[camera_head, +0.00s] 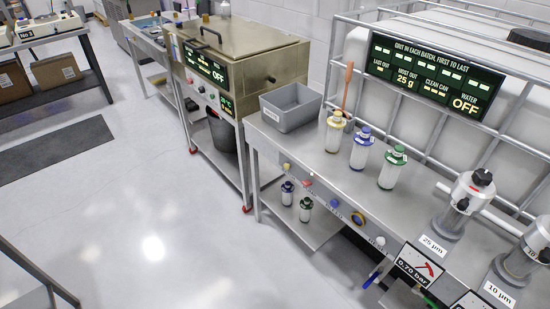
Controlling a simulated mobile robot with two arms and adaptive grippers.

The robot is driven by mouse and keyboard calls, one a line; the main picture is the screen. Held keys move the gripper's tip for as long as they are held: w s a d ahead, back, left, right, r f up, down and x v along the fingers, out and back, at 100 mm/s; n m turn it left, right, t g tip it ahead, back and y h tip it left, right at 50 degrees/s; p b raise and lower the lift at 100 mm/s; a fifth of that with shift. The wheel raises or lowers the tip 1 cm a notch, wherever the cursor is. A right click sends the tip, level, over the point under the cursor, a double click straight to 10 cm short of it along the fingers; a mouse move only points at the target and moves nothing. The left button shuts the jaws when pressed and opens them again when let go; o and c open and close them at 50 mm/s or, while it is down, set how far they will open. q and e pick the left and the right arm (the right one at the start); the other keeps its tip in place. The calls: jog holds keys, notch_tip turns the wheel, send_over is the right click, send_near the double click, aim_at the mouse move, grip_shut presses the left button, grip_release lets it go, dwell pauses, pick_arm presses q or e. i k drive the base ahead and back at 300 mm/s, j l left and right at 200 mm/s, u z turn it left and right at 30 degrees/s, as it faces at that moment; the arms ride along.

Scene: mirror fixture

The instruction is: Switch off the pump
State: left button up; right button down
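No pump is clearly recognisable. A steel bench (304,148) on the right has several coloured knobs along its front edge, including a yellow one (286,167), a red one (308,183) and a white one (380,241); their small labels are unreadable. Two filter housings stand on it, marked 25 µm (452,216) and 10 µm (527,257). A gauge plate (416,264) reads 0.70 bar. A display board (433,76) behind reads WATER OFF. A lidded steel machine (250,55) has a panel (206,67) reading OFF and small buttons below. Neither of my grippers is in view.
A grey bin (291,107) and bottles with yellow (334,132), blue (361,149) and green (393,168) caps stand on the bench. Two smaller bottles stand on its lower shelf (300,225). A dark mat (60,157) lies left. The floor (140,225) before the bench is clear.

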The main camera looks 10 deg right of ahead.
aim_at(307, 183)
jog(key=i+j, duration=0.15)
jog(key=j, duration=0.2)
jog(key=i+j+z, duration=0.15)
jog(key=i+j, duration=0.2)
jog(key=j, duration=0.3)
jog(key=i+j+z, duration=0.1)
jog(key=j, duration=0.25)
